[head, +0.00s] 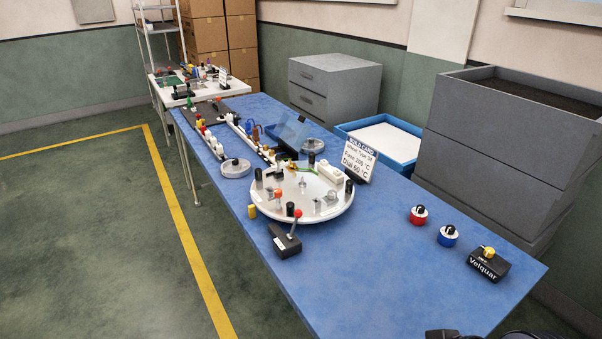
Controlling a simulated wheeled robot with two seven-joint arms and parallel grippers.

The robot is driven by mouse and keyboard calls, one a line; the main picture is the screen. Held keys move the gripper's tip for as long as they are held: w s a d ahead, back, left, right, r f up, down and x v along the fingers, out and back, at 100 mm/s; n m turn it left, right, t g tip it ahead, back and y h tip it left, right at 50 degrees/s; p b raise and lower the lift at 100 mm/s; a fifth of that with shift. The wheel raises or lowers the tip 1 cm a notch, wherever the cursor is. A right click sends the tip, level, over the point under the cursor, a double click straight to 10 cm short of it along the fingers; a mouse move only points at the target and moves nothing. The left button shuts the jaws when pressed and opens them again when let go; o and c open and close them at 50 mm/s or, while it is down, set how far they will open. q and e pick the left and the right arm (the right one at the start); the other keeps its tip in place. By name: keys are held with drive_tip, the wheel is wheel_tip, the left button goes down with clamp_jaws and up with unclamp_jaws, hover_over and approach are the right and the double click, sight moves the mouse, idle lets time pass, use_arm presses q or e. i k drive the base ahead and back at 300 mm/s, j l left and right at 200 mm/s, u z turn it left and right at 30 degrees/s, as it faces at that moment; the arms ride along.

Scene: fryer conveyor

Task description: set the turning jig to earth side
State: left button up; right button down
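The turning jig looks to be the round white turntable (312,212) in the middle of the blue table. Several black posts, grey and clear parts, a white block and a small green-and-yellow piece stand on it. A black box with an upright lever and a red-orange knob (287,240) stands at its near edge. A small yellow cylinder (252,211) sits by its left edge. Which side of the jig is the earth side is not readable here. Neither gripper can be made out; only dark parts, likely mine, show at the bottom right edge.
A build card (358,160) stands behind the jig. A blue tray (415,131) is behind. The blue table's (400,290) near part is clear. Small parts crowd its far end.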

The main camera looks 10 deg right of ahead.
sight(305, 187)
drive_tip(key=i+j, duration=1)
